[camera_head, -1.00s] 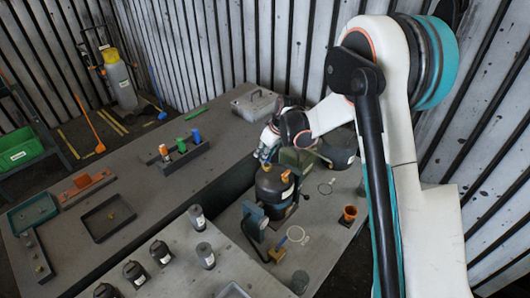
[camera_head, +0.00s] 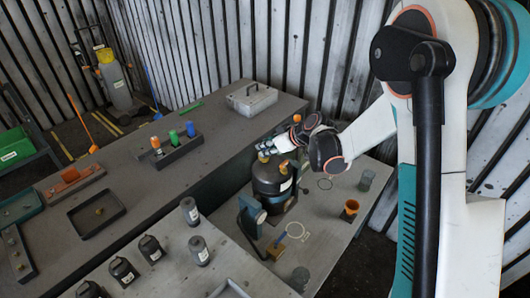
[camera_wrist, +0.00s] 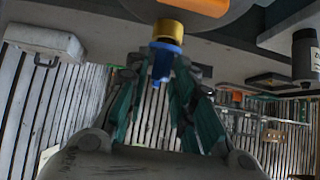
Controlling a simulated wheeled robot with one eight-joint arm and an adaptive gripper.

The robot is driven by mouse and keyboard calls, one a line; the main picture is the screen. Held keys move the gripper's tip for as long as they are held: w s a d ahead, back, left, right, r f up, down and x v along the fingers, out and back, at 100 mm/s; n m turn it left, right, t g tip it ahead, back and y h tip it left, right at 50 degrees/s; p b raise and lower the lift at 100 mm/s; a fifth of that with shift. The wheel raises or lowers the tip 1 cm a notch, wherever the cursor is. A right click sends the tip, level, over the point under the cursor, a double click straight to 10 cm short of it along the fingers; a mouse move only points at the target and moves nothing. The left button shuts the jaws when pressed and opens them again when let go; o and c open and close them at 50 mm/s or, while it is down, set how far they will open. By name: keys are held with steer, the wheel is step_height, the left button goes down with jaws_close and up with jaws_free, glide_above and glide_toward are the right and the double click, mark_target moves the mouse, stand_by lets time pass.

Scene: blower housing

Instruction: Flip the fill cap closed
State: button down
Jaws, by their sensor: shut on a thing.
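The black blower housing (camera_head: 268,183) stands upright on the right-hand bench. It has a brass fitting (camera_head: 263,157) and an orange cap (camera_head: 284,170) on top. My gripper (camera_head: 262,149) is at the top of the housing, beside the brass fitting. In the wrist view, the teal fingers of my gripper (camera_wrist: 163,65) close around a blue piece (camera_wrist: 161,68) just by the brass collar (camera_wrist: 167,29). This blue piece looks like the fill cap. An orange part (camera_wrist: 198,6) shows at the top edge of that view. The fingers hide part of the blue piece.
A blue-grey upright device (camera_head: 251,212) stands left of the housing. An orange cup (camera_head: 349,209) and a dark cup (camera_head: 366,180) stand to its right. Several dark canisters (camera_head: 151,249) stand on the front bench. A grey case (camera_head: 251,98) lies behind.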

steer(key=shift+s+d+f+t+y+b, duration=0.2)
steer(key=shift+f+t+y+b, duration=0.15)
steer(key=shift+b, duration=0.45)
steer(key=shift+s+d+f+t+y+b, duration=0.1)
steer(key=shift+s+f+t+y+b, duration=0.1)
steer(key=shift+t+y+b, duration=0.4)
steer(key=shift+b, duration=0.3)
steer(key=c, duration=1.5)
jaws_free()
steer(key=shift+c, duration=0.2)
steer(key=shift+r, duration=0.1)
steer(key=v, duration=1.2)
